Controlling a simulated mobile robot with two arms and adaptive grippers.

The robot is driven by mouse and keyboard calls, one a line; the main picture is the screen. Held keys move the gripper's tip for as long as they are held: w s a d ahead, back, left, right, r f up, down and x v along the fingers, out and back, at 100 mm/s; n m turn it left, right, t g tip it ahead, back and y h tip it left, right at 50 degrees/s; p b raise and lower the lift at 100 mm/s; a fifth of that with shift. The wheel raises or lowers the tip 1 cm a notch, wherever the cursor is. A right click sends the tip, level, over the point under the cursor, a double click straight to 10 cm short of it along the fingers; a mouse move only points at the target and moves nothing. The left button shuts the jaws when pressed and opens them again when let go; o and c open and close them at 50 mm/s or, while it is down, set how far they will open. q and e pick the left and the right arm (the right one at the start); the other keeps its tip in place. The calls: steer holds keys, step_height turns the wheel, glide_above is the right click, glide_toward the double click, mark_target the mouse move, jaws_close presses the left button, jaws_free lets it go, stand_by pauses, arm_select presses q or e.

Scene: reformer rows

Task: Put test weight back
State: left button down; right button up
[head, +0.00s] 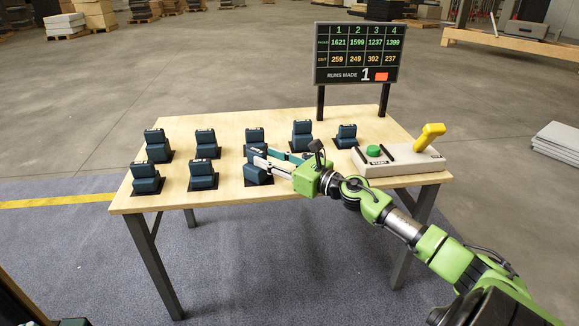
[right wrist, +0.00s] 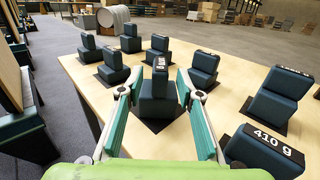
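Test weights are dark blue stepped blocks on black pads on a wooden table (head: 225,125). My right gripper (head: 262,162) reaches in from the right to the rightmost front-row weight (head: 256,177). In the right wrist view that weight (right wrist: 158,100) stands upright between the two fingertips (right wrist: 158,82), on or just over its black pad (right wrist: 160,126). One finger lies on each side, very close; I cannot tell whether they press on it. Its label is too small to read. A nearer weight (right wrist: 265,152) reads 410 g. My left gripper is not in view.
Other weights stand close around, such as one behind (head: 255,136) and one to the left (head: 202,174). A control box (head: 400,163) with a green button (head: 373,151) and a yellow lever (head: 429,137) is at the right. A scoreboard (head: 357,55) stands behind, showing runs made 1.

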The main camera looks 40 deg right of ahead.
steer(key=v, duration=0.5)
steer(key=shift+s, duration=0.4)
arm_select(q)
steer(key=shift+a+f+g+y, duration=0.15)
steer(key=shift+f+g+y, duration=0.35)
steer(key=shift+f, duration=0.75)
arm_select(e)
steer(key=shift+v, duration=0.75)
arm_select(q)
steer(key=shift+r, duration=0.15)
arm_select(e)
steer(key=s+a+n, duration=0.3)
steer(key=a+n, duration=0.8)
steer(key=n, duration=0.1)
steer(key=s+a+n, duration=0.4)
steer(key=a+n, duration=0.6)
steer(key=n, duration=0.2)
steer(key=s+a+f+n, duration=0.1)
steer(key=s+a+n, duration=0.3)
steer(key=a+n, duration=0.7)
steer(key=shift+a+n, duration=0.35)
steer(key=shift+n, duration=0.05)
steer(key=shift+s, duration=0.15)
